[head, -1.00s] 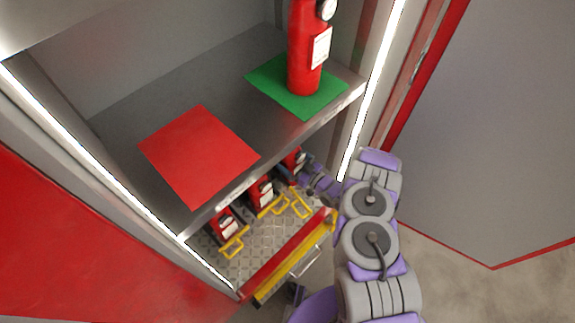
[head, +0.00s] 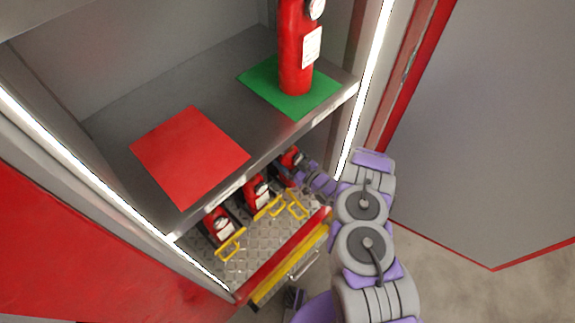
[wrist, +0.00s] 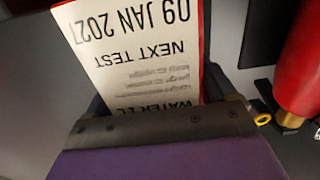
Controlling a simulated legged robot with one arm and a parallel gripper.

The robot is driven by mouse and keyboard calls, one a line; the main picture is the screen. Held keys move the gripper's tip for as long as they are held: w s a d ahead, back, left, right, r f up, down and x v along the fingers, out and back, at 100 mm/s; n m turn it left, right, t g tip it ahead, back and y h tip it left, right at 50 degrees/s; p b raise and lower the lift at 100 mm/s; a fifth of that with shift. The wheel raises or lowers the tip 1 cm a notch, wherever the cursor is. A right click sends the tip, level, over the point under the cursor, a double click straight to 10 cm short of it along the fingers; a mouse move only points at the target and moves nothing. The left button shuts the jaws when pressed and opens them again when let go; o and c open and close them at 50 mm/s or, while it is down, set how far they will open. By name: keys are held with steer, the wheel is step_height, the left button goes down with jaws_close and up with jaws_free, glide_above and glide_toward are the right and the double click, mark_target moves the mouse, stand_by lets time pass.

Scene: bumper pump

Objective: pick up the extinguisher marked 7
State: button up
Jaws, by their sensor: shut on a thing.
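Three red extinguishers stand in a row in the lower compartment in the head view: left (head: 219,226), middle (head: 257,190) and right (head: 291,157). My gripper (head: 287,177) reaches in from the right and is shut on the right extinguisher. In the wrist view the held extinguisher's white label (wrist: 140,50) fills the space before the jaws, upside down, with "09 JAN", "NEXT TEST" and "WATER". The held extinguisher's base is hidden in the head view.
Another extinguisher (head: 296,50) stands on a green mat (head: 262,85) on the upper shelf. A red mat (head: 190,157) beside it is bare. The shelf edge (head: 230,187) overhangs the lower row. Yellow brackets (head: 230,246) and a red-yellow front bar (head: 285,260) edge the metal floor.

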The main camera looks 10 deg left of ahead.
steer(key=shift+c, duration=1.4)
steer(key=shift+a, duration=0.3)
jaws_close()
steer(key=shift+r, duration=0.1)
